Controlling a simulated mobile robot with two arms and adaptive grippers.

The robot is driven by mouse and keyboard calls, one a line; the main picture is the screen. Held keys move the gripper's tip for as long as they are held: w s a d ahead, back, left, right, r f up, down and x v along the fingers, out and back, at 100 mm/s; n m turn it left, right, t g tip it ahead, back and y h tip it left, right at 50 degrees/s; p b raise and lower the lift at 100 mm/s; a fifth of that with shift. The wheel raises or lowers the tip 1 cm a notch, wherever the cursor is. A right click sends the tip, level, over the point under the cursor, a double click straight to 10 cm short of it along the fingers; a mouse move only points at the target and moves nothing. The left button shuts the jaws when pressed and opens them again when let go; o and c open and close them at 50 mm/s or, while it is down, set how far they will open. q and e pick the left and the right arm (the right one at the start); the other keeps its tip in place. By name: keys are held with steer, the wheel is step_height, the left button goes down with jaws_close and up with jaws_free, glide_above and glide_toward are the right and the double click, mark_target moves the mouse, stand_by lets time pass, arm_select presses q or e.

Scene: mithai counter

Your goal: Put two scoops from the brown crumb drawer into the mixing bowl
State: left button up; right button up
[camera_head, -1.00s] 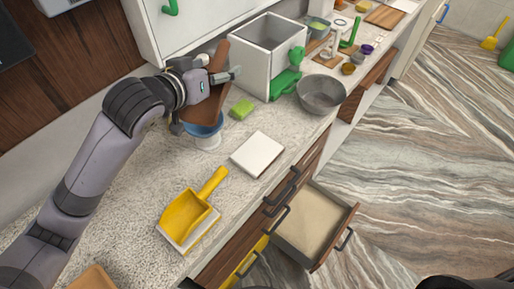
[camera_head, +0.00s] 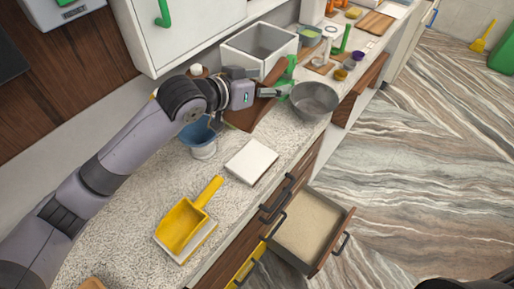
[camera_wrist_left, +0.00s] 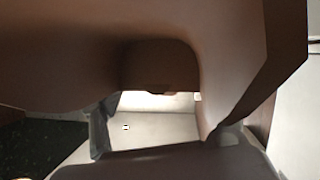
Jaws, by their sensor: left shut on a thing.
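My left gripper (camera_head: 272,92) is shut on a brown scoop (camera_head: 243,117), which is tilted just left of the grey metal mixing bowl (camera_head: 316,103) on the counter. In the left wrist view the brown scoop (camera_wrist_left: 215,35) fills most of the picture; whether it holds crumbs cannot be told. An open drawer (camera_head: 340,232) below the counter edge is filled with pale tan crumbs (camera_head: 307,222). The inside of the bowl looks grey, with no clear contents. My right gripper does not show.
A yellow scoop (camera_head: 184,224) lies on a white block near the front. A white square slab (camera_head: 251,161) and a blue-topped cup (camera_head: 202,141) stand on the counter. A grey open box (camera_head: 262,42) stands behind the scoop. A yellow drawer front (camera_head: 247,264) is beside the open drawer.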

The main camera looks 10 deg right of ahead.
arm_select(q)
step_height(320, 180, down, 14)
steer(key=shift+f+p, duration=0.15)
steer(key=shift+p, duration=1)
step_height(320, 180, down, 4)
steer(key=shift+r+p, duration=0.15)
steer(key=shift+p, duration=0.3)
steer(key=shift+f, duration=0.25)
steer(key=o, duration=1.1)
steer(key=shift+c, duration=0.2)
steer(key=shift+s+a, duration=0.1)
steer(key=shift+a, duration=0.05)
